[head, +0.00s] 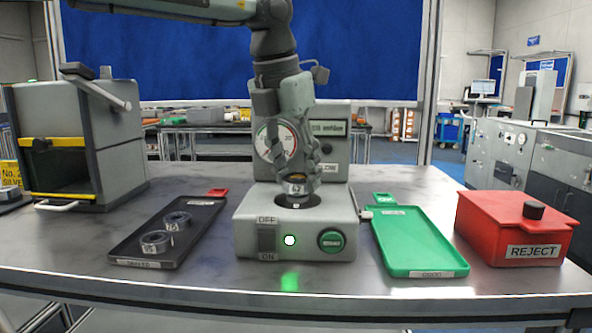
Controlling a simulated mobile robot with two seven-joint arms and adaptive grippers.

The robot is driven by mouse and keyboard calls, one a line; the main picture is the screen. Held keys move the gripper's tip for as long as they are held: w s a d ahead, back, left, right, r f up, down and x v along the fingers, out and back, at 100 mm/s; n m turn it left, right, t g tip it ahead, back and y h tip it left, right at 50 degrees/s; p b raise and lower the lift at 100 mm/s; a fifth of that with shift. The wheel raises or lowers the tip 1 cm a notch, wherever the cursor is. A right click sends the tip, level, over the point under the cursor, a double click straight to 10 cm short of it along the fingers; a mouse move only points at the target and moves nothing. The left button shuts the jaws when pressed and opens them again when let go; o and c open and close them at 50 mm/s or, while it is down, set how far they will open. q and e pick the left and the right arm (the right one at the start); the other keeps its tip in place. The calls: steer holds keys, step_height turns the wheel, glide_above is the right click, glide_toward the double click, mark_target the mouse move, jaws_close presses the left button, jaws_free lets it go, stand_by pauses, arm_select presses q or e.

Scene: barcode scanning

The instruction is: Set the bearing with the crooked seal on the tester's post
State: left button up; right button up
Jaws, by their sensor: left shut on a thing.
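My left gripper (297,180) reaches down from above, over the tester (343,236). It is shut on a dark ring bearing with a white number tag (296,188), which seems to read 47. The bearing is at or just above the round recess in the tester's top. The post is hidden, so I cannot tell whether the bearing is around it. Two more tagged bearings, a near one (156,243) and a far one (176,221), lie on the black tray (128,257) at the left. Their seals are too small to judge. My right gripper is out of view.
The tester has a dial, an OFF/ON switch (267,240), a lit lamp (290,240) and a green button (331,240). An empty green tray (420,245) and a red REJECT box (512,225) stand at right. A grey open-fronted cabinet (75,140) stands at left.

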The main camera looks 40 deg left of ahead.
arm_select(q)
steer(key=shift+f, duration=0.35)
steer(key=o, duration=1.4)
steer(key=shift+o, duration=1.4)
step_height(320, 180, up, 6)
steer(key=p, duration=0.3)
steer(key=shift+f+p, duration=0.25)
steer(key=shift+p, duration=0.15)
steer(key=shift+r+p, duration=0.6)
steer(key=shift+r, duration=0.45)
